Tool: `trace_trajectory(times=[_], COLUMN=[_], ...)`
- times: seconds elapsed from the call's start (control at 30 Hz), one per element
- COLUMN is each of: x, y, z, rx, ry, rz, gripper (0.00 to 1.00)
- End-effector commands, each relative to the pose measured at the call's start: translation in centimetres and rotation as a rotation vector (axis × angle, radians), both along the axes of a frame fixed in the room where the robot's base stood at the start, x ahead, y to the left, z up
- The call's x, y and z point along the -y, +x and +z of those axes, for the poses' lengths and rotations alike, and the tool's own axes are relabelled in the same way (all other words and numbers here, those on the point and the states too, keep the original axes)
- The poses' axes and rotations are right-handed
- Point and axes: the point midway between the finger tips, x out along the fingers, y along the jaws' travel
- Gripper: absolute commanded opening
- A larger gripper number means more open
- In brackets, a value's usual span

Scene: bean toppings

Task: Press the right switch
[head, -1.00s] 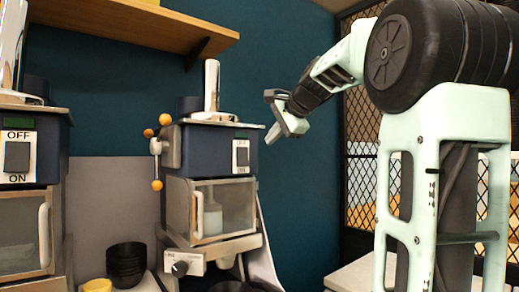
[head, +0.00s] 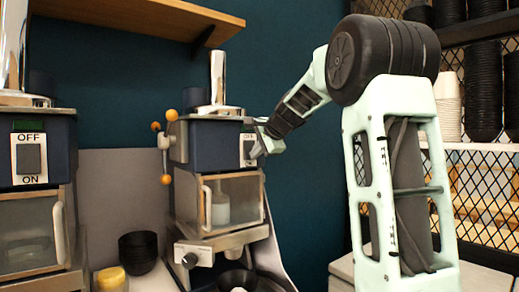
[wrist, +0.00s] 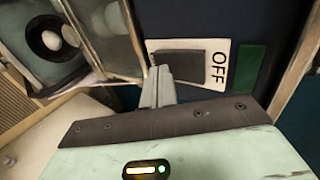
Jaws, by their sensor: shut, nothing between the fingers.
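The right switch (head: 246,150) is a dark rocker on a white plate on the front of the right blue machine (head: 207,145). My gripper (head: 258,150) is shut and empty, right in front of this switch and partly covering it. In the wrist view the switch (wrist: 188,64) lies flat on its plate, with the word OFF beside it. The shut fingertips (wrist: 158,78) are at the lower edge of the rocker, near the end away from OFF. I cannot tell whether they touch it. The left switch (head: 29,158), marked OFF and ON, is on the left machine (head: 62,140).
A lever with orange knobs (head: 167,179) sticks out left of the right machine. Below the switch is a glass-fronted compartment (head: 231,199) with a handle. Black bowls (head: 138,252) and a yellow cup (head: 111,279) stand between the machines. A wooden shelf (head: 150,16) hangs above.

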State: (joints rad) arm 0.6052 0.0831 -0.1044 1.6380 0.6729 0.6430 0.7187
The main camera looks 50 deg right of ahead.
Motion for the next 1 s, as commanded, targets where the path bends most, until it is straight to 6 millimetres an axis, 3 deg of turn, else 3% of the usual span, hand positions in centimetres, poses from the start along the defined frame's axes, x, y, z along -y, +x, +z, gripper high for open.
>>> trace_trajectory(times=[0.47, 1.0], x=[0.1, 0.1], y=[0.4, 0.4], z=[-1.1, 1.0], rx=[0.052, 0.051], ry=[-0.012, -0.012], rz=[-0.001, 0.0], gripper=[0.0, 0.0])
